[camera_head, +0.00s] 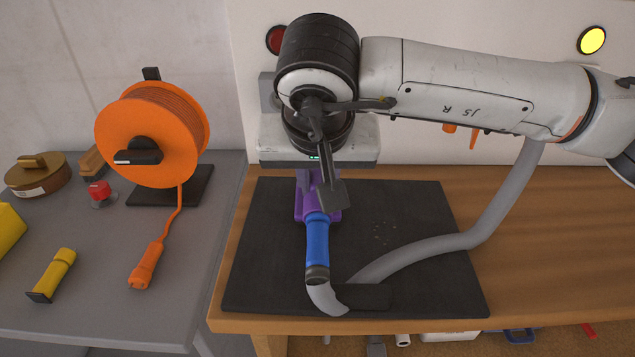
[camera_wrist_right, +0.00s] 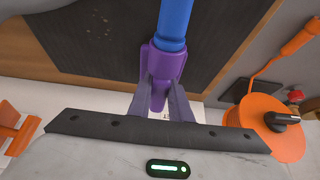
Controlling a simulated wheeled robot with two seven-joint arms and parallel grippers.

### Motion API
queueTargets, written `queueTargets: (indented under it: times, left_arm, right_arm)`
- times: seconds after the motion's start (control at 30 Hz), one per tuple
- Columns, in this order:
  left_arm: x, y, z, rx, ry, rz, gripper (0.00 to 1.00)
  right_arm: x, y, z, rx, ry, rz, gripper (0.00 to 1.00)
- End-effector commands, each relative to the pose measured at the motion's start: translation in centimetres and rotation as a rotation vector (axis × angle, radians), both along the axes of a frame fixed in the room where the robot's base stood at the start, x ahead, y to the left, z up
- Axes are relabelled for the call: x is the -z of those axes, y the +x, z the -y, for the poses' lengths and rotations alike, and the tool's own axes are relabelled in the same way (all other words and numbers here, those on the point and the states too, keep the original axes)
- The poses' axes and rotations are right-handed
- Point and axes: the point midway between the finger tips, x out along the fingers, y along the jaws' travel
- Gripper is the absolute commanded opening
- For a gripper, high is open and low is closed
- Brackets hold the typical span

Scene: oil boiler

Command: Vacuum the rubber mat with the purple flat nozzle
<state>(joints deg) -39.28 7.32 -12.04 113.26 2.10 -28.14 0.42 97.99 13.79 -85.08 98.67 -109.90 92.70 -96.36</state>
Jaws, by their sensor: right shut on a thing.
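The black rubber mat (camera_head: 420,215) lies flat on the wooden bench, with a patch of pale specks (camera_head: 384,234) right of its middle. The purple flat nozzle (camera_head: 333,205) is at the mat's back part, on the end of a blue tube (camera_head: 317,242) joined to a grey hose (camera_head: 430,250). My right gripper (camera_wrist_right: 161,88) is shut on the purple nozzle (camera_wrist_right: 165,64), one finger on each side. In the head view my wrist hides part of the nozzle, and I cannot tell whether it touches the mat. My left gripper is not in view.
The bench (camera_head: 560,250) right of the mat is clear.

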Motion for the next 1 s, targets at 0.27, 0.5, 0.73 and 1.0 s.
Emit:
queueTargets:
  times: [0.27,0.5,0.73,1.0]
  left_arm:
    - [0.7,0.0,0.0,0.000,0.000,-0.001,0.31]
    - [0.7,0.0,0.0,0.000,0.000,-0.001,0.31]
    - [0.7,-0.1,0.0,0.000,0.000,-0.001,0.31]
    - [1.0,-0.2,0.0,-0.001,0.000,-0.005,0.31]
  right_arm:
    - [0.3,-2.1,0.0,-0.003,-0.004,-0.011,0.00]
    - [0.2,-1.7,0.0,-0.002,-0.005,-0.012,0.00]
    - [0.0,-0.9,0.0,-0.002,-0.002,-0.008,0.00]
    - [-0.1,-1.0,0.3,0.000,-0.001,-0.006,0.00]
